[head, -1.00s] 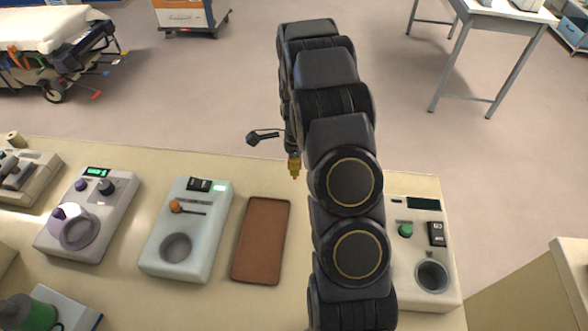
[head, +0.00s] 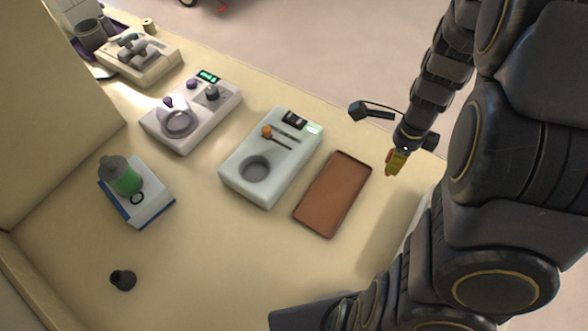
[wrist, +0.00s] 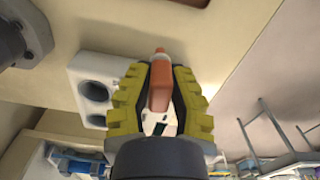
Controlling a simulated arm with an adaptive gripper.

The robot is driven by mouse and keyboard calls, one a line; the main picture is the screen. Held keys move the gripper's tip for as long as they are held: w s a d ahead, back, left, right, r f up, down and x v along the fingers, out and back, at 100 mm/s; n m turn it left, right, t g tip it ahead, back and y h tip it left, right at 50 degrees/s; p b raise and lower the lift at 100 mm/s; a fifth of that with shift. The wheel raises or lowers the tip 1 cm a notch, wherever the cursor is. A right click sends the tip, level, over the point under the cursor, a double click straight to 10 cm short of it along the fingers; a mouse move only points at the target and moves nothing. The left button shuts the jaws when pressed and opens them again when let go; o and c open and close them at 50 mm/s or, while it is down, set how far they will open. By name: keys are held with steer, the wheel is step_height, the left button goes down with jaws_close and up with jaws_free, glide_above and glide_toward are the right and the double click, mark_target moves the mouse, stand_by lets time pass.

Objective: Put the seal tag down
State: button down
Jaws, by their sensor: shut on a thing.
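The seal tag (wrist: 159,88), an orange-red narrow piece with a small tip, is between the yellow-padded fingers of my gripper (wrist: 160,70) in the wrist view. The fingers are shut on it. In the head view my gripper (head: 392,163) hangs beside the far right corner of a shallow brown tray (head: 334,195), apart from it. The tag itself is hard to make out there. The tray's floor looks empty.
Left of the tray stands a pale device (head: 270,155) with an orange knob and round well. Further left are a grey device (head: 190,115) and a green-banded bottle (head: 122,176). A small dark cup (head: 122,280) stands in front. Bare counter (head: 225,260) lies between.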

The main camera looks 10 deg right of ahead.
steer(key=w+a+f+n, duration=0.1)
steer(key=w+a+n, duration=0.3)
steer(key=a, duration=0.6)
steer(key=w+a+f+n, duration=0.1)
steer(key=w+a+n, duration=0.35)
steer(key=a, duration=0.55)
steer(key=s+a+f+n, duration=0.1)
steer(key=s+a+n, duration=0.25)
steer(key=a, duration=0.65)
steer(key=s+a+f+n, duration=0.2)
steer(key=s+a+n, duration=0.15)
steer(key=a, duration=0.55)
steer(key=shift+n, duration=0.45)
steer(key=shift+w+a+f, duration=0.15)
steer(key=shift+f, duration=1.8)
steer(key=shift+w+a+f, duration=0.1)
steer(key=shift+a+f, duration=0.05)
steer(key=shift+f, duration=1.75)
steer(key=shift+f, duration=0.15)
steer(key=c, duration=1.1)
jaws_free()
